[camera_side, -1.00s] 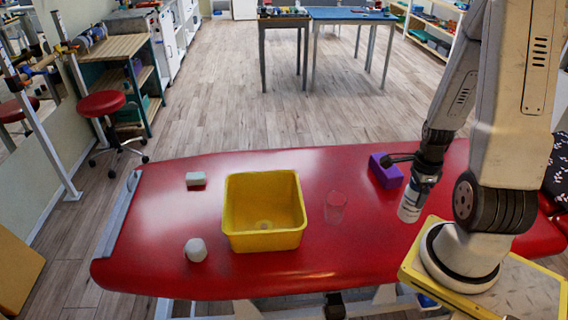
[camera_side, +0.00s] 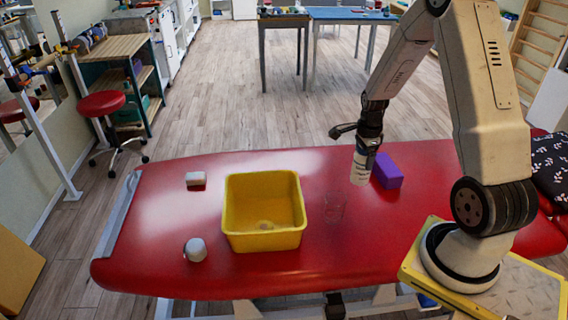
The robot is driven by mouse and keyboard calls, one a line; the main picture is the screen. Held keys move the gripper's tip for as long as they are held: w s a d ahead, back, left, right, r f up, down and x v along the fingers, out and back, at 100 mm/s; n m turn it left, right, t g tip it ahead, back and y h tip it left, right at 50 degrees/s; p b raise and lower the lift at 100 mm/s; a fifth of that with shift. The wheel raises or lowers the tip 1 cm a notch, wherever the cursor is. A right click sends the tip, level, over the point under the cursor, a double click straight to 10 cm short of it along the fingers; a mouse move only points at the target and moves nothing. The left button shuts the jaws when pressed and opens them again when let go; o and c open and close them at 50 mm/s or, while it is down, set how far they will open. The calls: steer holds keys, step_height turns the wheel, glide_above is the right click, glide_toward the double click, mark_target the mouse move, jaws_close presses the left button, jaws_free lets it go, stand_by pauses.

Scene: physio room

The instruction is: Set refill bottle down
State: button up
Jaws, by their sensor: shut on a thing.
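The refill bottle (camera_side: 360,168) is white with a printed label and hangs nearly upright under my gripper (camera_side: 366,145). My gripper is shut on its upper part. The bottle is in front of and just left of a purple block (camera_side: 388,171), overlapping its left edge in the picture. I cannot tell whether its base touches the red table (camera_side: 300,275) or is a little above it.
A yellow bin (camera_side: 264,241), empty as far as I see, stands mid-table. A small white-and-red block (camera_side: 195,179) and a pale rounded object (camera_side: 195,250) lie left of it. The table's left end and front strip are clear.

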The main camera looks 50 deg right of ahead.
steer(key=w+d+f, duration=0.7)
steer(key=w+f, duration=0.2)
steer(key=w, duration=0.2)
steer(key=shift+w+f, duration=0.15)
steer(key=shift+w, duration=0.15)
stand_by(0.4)
steer(key=shift+w+d+f, duration=0.1)
steer(key=shift+f, duration=0.85)
steer(key=shift+w+d+f, duration=0.1)
steer(key=shift+f, duration=0.8)
steer(key=shift+f, duration=0.15)
steer(key=o, duration=1.3)
steer(key=shift+c, duration=0.2)
